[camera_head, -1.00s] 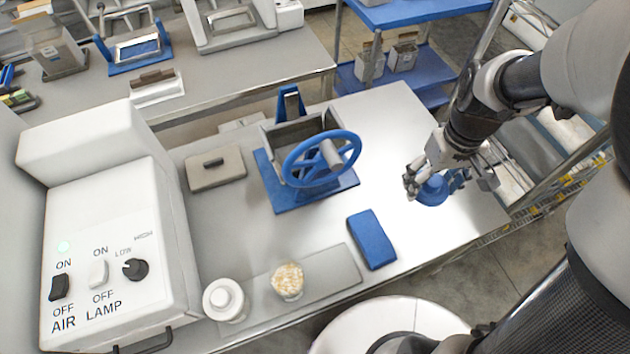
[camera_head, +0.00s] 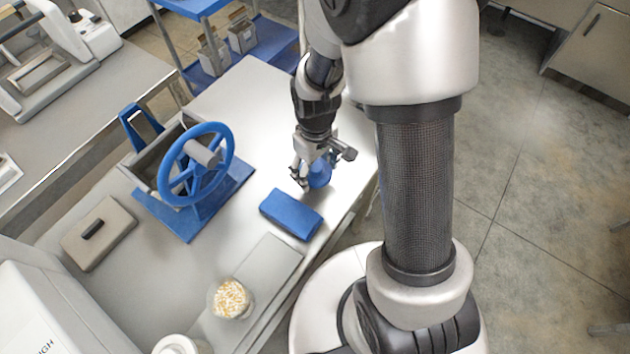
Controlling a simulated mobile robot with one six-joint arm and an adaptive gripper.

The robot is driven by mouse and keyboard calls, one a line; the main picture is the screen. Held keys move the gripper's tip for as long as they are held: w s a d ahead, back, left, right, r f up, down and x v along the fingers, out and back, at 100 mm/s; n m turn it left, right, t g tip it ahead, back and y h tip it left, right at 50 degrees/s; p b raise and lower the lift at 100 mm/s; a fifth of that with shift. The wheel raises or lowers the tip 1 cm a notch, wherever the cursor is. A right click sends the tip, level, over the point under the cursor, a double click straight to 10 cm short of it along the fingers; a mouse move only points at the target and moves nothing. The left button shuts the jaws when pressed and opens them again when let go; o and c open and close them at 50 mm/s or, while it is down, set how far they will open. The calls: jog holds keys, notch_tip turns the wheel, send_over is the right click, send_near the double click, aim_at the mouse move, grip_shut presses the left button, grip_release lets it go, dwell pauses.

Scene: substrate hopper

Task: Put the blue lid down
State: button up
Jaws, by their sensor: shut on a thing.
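The blue lid (camera_head: 320,174) is a small round blue piece near the right edge of the steel table. My gripper (camera_head: 307,172) is shut on it, low over the tabletop. The fingers hide part of the lid. I cannot tell whether the lid touches the table.
A blue block (camera_head: 291,214) lies just in front of the lid. The hopper with its blue handwheel (camera_head: 196,163) stands to the left on a blue base. Bare tabletop (camera_head: 248,115) lies behind my gripper.

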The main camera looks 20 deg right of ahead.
aim_at(315, 180)
jog(key=shift+f+b, duration=0.75)
jog(key=shift+f, duration=1.85)
jog(key=shift+f, duration=0.2)
jog(key=o, duration=0.8)
